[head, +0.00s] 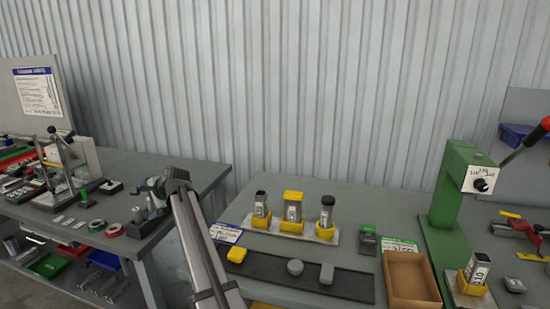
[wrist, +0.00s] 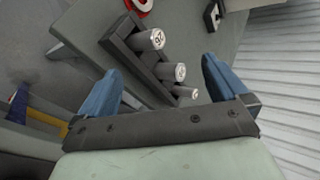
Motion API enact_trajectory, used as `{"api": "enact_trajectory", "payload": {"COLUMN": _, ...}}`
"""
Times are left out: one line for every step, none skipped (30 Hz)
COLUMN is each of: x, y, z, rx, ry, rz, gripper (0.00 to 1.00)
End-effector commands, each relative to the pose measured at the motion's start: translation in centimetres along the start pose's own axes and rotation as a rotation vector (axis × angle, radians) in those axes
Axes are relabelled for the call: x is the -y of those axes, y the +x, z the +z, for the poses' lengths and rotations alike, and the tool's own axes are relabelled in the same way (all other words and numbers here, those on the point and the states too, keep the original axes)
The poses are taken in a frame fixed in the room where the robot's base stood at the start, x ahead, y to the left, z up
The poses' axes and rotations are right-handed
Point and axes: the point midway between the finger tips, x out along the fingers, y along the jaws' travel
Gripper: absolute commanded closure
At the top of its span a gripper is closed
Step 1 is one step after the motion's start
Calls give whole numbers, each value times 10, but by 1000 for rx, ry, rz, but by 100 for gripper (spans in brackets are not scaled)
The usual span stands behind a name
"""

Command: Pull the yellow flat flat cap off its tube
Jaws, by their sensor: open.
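The yellow flat cap (head: 293,195) sits on top of the middle tube (head: 293,212), which stands upright in a yellow holder in the head view. My gripper (wrist: 159,66) is open in the wrist view, its two blue fingers wide apart with nothing held between them. In the head view my gripper (head: 153,203) is small and partly hidden by my arm. It is over the left table, well left of the capped tube and apart from it. The capped tube is not seen in the wrist view.
Two dark-topped tubes (head: 261,205) (head: 327,212) flank the middle one closely. A black mat (head: 265,268) in front holds a yellow piece (head: 236,254) and two grey ones. A cardboard box (head: 411,278) and green press (head: 450,200) stand right. A dark rack (wrist: 130,42) holds cylinders beyond my fingers.

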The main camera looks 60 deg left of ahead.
Motion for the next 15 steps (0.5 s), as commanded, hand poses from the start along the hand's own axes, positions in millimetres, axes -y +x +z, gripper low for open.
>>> {"api": "enact_trajectory", "payload": {"x": 3, "y": -18, "z": -32, "rx": -23, "ry": -52, "rz": 52, "gripper": 0}}
{"api": "enact_trajectory", "payload": {"x": 1, "y": -29, "z": -47, "rx": -33, "ry": -84, "rz": 87, "gripper": 0}}
{"api": "enact_trajectory", "payload": {"x": -1, "y": -43, "z": -67, "rx": -46, "ry": -124, "rz": 133, "gripper": 0}}
{"api": "enact_trajectory", "payload": {"x": -3, "y": -54, "z": -82, "rx": -55, "ry": -152, "rz": 168, "gripper": 0}}
{"api": "enact_trajectory", "payload": {"x": -5, "y": -66, "z": -96, "rx": -61, "ry": -178, "rz": 202, "gripper": 0}}
{"api": "enact_trajectory", "payload": {"x": -8, "y": -82, "z": -115, "rx": -70, "ry": -211, "rz": 248, "gripper": 0}}
{"api": "enact_trajectory", "payload": {"x": -10, "y": -94, "z": -128, "rx": -76, "ry": -234, "rz": 283, "gripper": 0}}
{"api": "enact_trajectory", "payload": {"x": -13, "y": -107, "z": -142, "rx": -79, "ry": -255, "rz": 318, "gripper": 0}}
{"api": "enact_trajectory", "payload": {"x": -16, "y": -125, "z": -159, "rx": -83, "ry": -281, "rz": 364, "gripper": 0}}
{"api": "enact_trajectory", "payload": {"x": -18, "y": -138, "z": -171, "rx": -86, "ry": -300, "rz": 399, "gripper": 0}}
{"api": "enact_trajectory", "payload": {"x": -21, "y": -152, "z": -184, "rx": -87, "ry": -317, "rz": 433, "gripper": 0}}
{"api": "enact_trajectory", "payload": {"x": -25, "y": -170, "z": -200, "rx": -87, "ry": -337, "rz": 478, "gripper": 0}}
{"api": "enact_trajectory", "payload": {"x": -28, "y": -184, "z": -212, "rx": -87, "ry": -351, "rz": 513, "gripper": 0}}
{"api": "enact_trajectory", "payload": {"x": -30, "y": -199, "z": -222, "rx": -85, "ry": -364, "rz": 547, "gripper": 0}}
{"api": "enact_trajectory", "payload": {"x": -34, "y": -219, "z": -237, "rx": -81, "ry": -378, "rz": 592, "gripper": 0}}
